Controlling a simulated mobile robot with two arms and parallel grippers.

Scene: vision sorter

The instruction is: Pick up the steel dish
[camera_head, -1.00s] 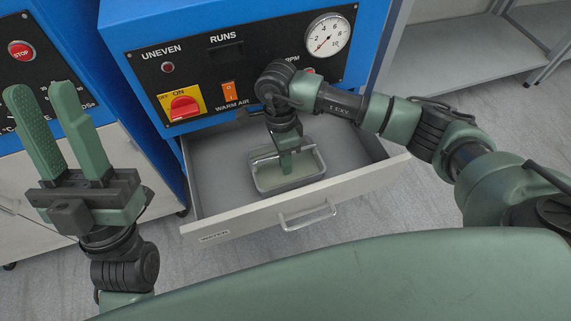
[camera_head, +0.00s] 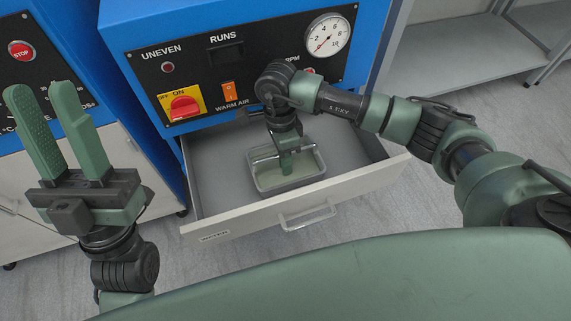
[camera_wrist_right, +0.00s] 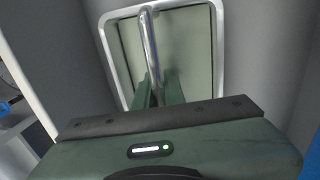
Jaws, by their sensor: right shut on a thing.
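The steel dish (camera_head: 262,187) is a rectangular metal tray with a bar handle across it. It is in the open drawer (camera_head: 222,221) in the head view; I cannot tell whether it touches the drawer floor. My right gripper (camera_head: 291,168) points down over the dish and is shut on its bar handle. In the right wrist view the dish (camera_wrist_right: 185,40) fills the top middle, with the handle (camera_wrist_right: 150,45) running down between the fingers of the right gripper (camera_wrist_right: 158,93). My left gripper (camera_head: 62,92) is open and empty at the left, pointing up.
The blue machine (camera_head: 130,40) with its switch panel stands above and behind the drawer. The drawer walls surround the dish, with bare drawer floor to its left. A grey shelf (camera_head: 480,60) stands at the back right. Floor shows in front of the drawer.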

